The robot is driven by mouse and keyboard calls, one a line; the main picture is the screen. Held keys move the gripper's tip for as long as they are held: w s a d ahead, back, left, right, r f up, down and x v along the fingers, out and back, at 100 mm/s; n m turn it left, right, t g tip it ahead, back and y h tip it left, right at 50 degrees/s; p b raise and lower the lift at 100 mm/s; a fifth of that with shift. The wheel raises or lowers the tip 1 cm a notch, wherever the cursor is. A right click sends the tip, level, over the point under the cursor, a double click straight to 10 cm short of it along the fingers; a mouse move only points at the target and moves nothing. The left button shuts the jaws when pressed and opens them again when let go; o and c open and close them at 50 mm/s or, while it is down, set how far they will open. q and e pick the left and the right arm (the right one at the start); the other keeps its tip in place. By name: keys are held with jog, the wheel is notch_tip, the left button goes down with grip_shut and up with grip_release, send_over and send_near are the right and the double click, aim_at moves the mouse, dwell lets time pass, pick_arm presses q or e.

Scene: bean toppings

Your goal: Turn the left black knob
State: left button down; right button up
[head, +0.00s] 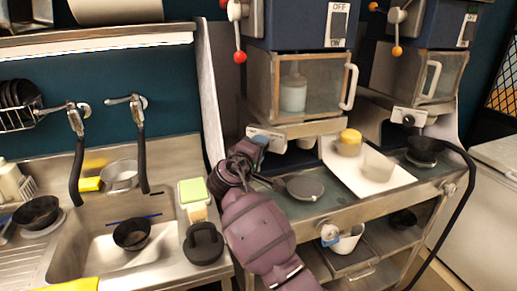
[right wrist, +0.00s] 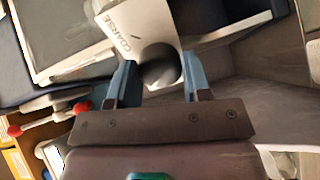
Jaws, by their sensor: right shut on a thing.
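The left black knob (right wrist: 160,66) sits on the pale front panel of the left machine, beside the lettering "COARSE". In the right wrist view it lies between the two blue fingers of my right gripper (right wrist: 158,75), which is shut on it. In the head view my right gripper (head: 261,143) reaches up to the front of the left machine (head: 298,50) and hides this knob. The right machine (head: 425,75) has its own black knob (head: 408,120), with no gripper near it. My left gripper is not in view.
A white tray (head: 368,184) holds a yellow item and a clear container. A sink (head: 95,250) with bowls is on the left. A black-lidded container (head: 203,243) stands beside my right arm.

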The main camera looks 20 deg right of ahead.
jog(key=shift+r+n, duration=0.1)
jog(key=shift+n, duration=0.2)
dwell(0.4)
jog(key=o, duration=0.9)
